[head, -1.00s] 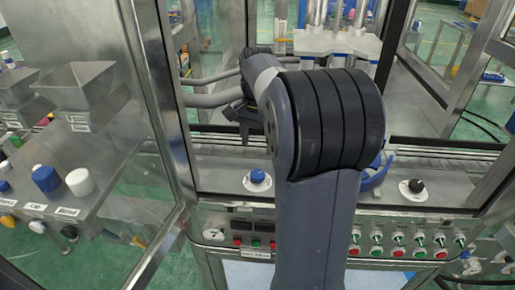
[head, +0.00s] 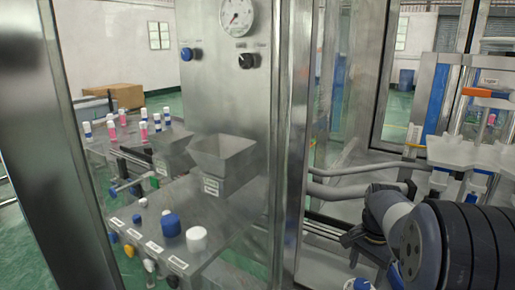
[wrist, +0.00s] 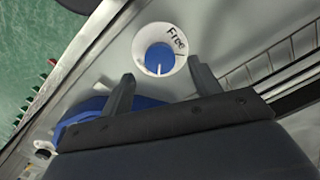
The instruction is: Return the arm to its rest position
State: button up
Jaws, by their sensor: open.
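My arm shows at the lower right of the head view, with its dark gripper (head: 365,243) pointing left near the machine's frame. In the wrist view my gripper (wrist: 160,84) has its two fingers spread apart with nothing between them. Past the fingertips is a blue knob (wrist: 159,60) on a round white plate marked "Free". The fingers appear apart from the knob. A blue part (wrist: 85,112) is partly hidden behind the gripper.
A steel post (head: 292,140) stands left of my arm. Left of it are a steel hopper (head: 223,160), a blue cap (head: 170,224) and a white cap (head: 197,239) on a panel. Several small pink-and-white bottles (head: 112,131) stand farther back. Curved grey pipes (head: 345,187) run behind my gripper.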

aim_at(362, 283)
notch_tip(362, 283, down, 4)
jog(key=shift+r, duration=0.15)
dwell(0.5)
